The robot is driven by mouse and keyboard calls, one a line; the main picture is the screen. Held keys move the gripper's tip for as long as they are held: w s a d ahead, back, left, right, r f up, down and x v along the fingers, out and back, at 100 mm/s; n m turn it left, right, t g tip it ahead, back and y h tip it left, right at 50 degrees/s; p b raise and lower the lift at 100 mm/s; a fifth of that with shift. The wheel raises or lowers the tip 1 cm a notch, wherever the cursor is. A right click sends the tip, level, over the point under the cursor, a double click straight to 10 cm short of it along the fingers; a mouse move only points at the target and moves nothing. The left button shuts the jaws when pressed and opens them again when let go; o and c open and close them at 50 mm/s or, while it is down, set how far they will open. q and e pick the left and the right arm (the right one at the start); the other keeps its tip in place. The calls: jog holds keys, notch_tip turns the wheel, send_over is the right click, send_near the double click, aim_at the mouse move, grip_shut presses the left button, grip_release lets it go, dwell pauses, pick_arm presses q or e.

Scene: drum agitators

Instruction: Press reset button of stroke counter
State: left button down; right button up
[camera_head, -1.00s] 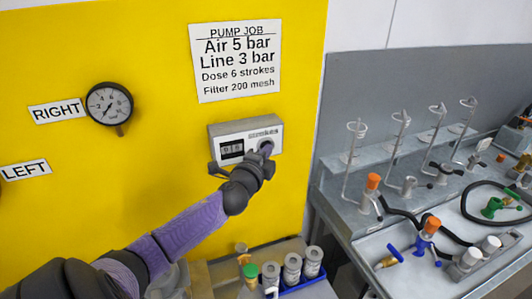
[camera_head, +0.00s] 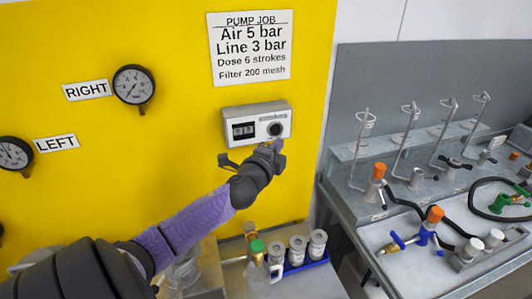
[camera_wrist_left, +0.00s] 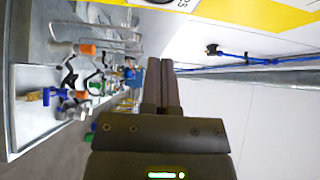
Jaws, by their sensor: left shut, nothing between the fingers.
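The stroke counter (camera_head: 257,124) is a light grey box on the yellow panel. It has a small dark display (camera_head: 243,130) on its left and a round dark reset button (camera_head: 275,129) on its right. My left gripper (camera_head: 278,147) is just below the button in the head view, its tips near the counter's lower edge. I cannot tell whether they touch it. In the left wrist view its two fingers (camera_wrist_left: 161,85) are together and hold nothing. The counter is not seen in that view. My right gripper is not in view.
A pump job sign (camera_head: 251,48) hangs above the counter. Pressure gauges (camera_head: 134,85) are on the left. Below stand several grey-capped containers in a blue tray (camera_head: 306,264) and a green-capped bottle (camera_head: 257,268). A metal bench (camera_head: 352,205) with valves and hoses is at right.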

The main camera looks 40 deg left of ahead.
pick_arm(q)
jog(key=a+v, duration=0.1)
jog(key=v, duration=0.5)
jog(key=shift+s+d+f, duration=0.15)
jog(key=shift+s+f, duration=0.1)
jog(key=shift+s, duration=0.2)
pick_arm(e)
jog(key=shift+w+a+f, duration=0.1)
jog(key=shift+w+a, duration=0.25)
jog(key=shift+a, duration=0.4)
pick_arm(q)
jog(key=shift+d, duration=0.1)
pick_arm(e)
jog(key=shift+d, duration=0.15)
